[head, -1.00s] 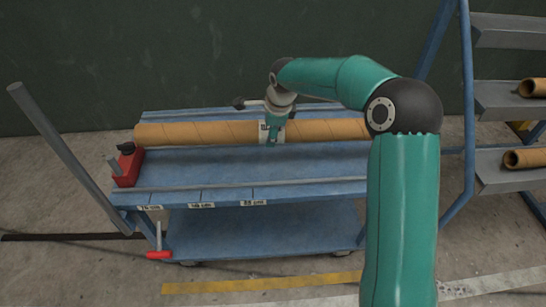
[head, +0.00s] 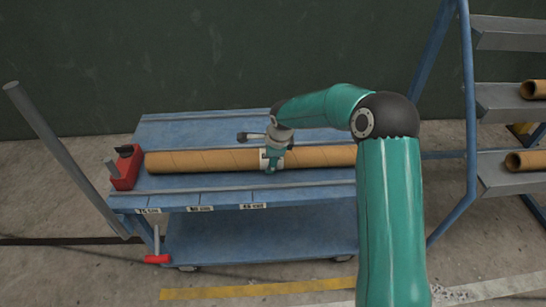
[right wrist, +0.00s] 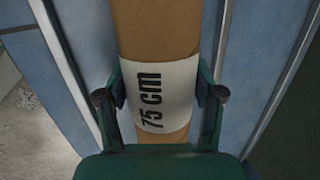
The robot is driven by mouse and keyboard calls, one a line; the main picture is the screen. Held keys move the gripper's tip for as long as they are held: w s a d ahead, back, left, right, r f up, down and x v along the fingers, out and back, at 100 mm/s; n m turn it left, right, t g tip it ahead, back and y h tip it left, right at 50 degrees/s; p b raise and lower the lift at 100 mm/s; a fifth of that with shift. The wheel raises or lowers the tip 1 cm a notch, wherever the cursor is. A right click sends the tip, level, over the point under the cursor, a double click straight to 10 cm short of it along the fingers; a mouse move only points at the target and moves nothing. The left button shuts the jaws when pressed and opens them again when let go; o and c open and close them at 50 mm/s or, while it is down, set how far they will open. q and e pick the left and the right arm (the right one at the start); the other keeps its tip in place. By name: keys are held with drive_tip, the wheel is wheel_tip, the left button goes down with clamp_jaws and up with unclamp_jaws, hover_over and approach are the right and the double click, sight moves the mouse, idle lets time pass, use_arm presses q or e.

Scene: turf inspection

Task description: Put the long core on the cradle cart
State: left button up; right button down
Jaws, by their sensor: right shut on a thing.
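The long core (head: 205,160) is a tan tube with a white band marked "75 cm", which reads clearly in the right wrist view (right wrist: 158,97). It lies lengthwise over the blue deck of the cradle cart (head: 215,182). My right gripper (head: 272,159) is shut on the core at the white band, with a finger on each side in the right wrist view (right wrist: 160,94). I cannot tell whether the core touches the deck or hangs just above it. My arm hides the core's right end. My left gripper is not in view.
A red clamp (head: 126,168) stands at the deck's left end, near the core's left end. Small labels (head: 200,208) line the cart's front edge. A grey post (head: 65,160) leans at the left. A rack (head: 508,102) with shorter tubes stands at the right.

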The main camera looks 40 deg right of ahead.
drive_tip(key=shift+c, duration=0.7)
unclamp_jaws()
drive_tip(key=shift+r, duration=0.1)
drive_tip(key=p+v, duration=0.1)
drive_tip(key=v, duration=1.1)
